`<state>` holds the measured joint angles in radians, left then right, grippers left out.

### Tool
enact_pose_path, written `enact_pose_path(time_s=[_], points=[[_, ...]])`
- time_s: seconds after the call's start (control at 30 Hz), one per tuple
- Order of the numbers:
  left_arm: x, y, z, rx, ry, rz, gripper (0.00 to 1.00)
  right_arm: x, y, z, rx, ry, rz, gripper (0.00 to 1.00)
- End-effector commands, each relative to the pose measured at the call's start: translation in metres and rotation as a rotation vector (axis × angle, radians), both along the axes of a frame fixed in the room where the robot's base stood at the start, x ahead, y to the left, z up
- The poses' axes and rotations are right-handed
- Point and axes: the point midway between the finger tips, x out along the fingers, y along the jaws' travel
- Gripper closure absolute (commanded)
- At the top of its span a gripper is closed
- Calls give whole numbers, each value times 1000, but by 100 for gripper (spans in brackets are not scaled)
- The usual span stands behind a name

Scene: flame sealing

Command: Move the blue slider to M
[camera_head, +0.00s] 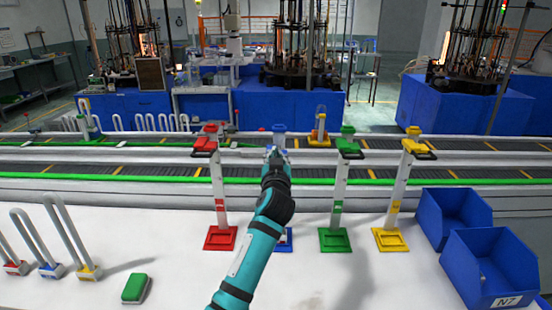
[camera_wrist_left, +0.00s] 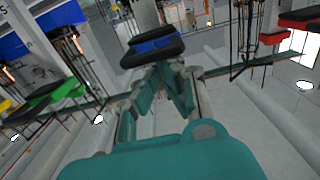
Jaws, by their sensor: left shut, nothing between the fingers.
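The blue slider (camera_wrist_left: 155,45), with a dark loop-like part, shows at the top middle of the left wrist view. In the head view, the blue top (camera_head: 279,128) of its post stands above my left gripper (camera_head: 275,155); my left arm hides most of the post and its base (camera_head: 288,240). My left gripper, also in the left wrist view (camera_wrist_left: 172,72), is shut and empty, its fingertips close to the blue slider. I cannot tell whether they touch. No M mark can be read. My right gripper is not in view.
Red (camera_head: 205,146), green (camera_head: 349,149) and yellow (camera_head: 417,148) sliders sit high on posts beside the blue one. A conveyor (camera_head: 490,163) runs behind. Blue bins (camera_head: 487,265) stand at right; a green block (camera_head: 135,288) and bent tubes (camera_head: 68,235) are at left.

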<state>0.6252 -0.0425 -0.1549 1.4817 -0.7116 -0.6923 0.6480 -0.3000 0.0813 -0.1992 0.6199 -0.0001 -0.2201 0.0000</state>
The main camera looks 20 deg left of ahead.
Motion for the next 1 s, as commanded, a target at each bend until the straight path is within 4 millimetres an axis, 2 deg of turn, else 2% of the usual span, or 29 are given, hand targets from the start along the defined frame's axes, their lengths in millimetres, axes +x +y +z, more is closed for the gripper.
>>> enact_pose_path(time_s=[0.03, 1.0], points=[[0, 0, -6, -1, 3, 0, 100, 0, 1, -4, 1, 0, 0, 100], [0, 0, -45, -1, 3, 0, 100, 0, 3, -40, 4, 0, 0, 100]])
